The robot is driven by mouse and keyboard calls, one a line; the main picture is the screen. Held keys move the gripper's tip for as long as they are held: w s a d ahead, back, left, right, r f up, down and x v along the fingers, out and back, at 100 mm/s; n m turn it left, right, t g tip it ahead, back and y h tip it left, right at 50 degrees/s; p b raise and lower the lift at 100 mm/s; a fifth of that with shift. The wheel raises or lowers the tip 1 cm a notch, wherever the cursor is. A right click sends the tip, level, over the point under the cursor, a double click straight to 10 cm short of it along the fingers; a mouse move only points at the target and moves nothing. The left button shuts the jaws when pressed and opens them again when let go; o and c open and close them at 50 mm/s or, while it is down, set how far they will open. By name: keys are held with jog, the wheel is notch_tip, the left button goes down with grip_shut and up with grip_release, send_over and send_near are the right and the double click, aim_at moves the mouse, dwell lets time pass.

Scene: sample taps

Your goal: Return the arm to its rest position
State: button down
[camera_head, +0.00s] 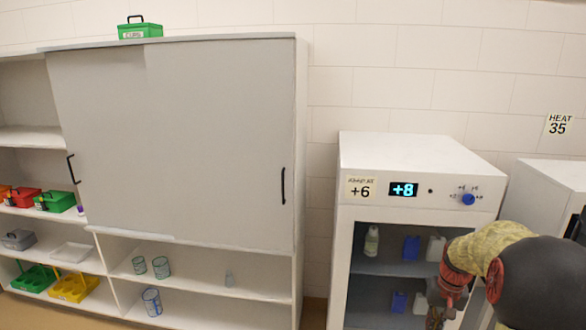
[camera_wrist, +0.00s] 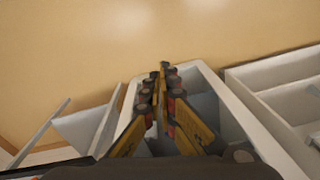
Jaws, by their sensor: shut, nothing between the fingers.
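My arm (camera_head: 495,262) reaches in from the lower right of the head view, in front of the white cooling cabinet. My gripper (camera_head: 437,316) hangs downward at the bottom edge there, in front of the cabinet's right side. In the wrist view its two dark and yellow fingers (camera_wrist: 161,78) meet at the tips. It is shut and nothing shows between the fingers.
The white cabinet (camera_head: 415,160) shows +8, beside a +6 label and a blue knob (camera_head: 468,199). Bottles stand on its shelves. Another white unit (camera_head: 550,180) is close on the right. A large shelf with a grey sliding panel (camera_head: 180,140) fills the left.

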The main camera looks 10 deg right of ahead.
jog(key=s+a+r+n+t, duration=0.1)
jog(key=s+a+r, duration=0.4)
jog(key=a, duration=0.6)
jog(key=s+a+r+n+t, duration=0.2)
jog(key=s+a+r, duration=0.4)
jog(key=a, duration=0.5)
jog(key=s+a+r+n+t, duration=0.1)
jog(key=s+a+r+n, duration=0.3)
jog(key=s+a, duration=0.4)
jog(key=a+r, duration=0.1)
jog(key=a, duration=0.1)
jog(key=shift+s+a+r+t, duration=0.15)
jog(key=shift+a+t, duration=0.25)
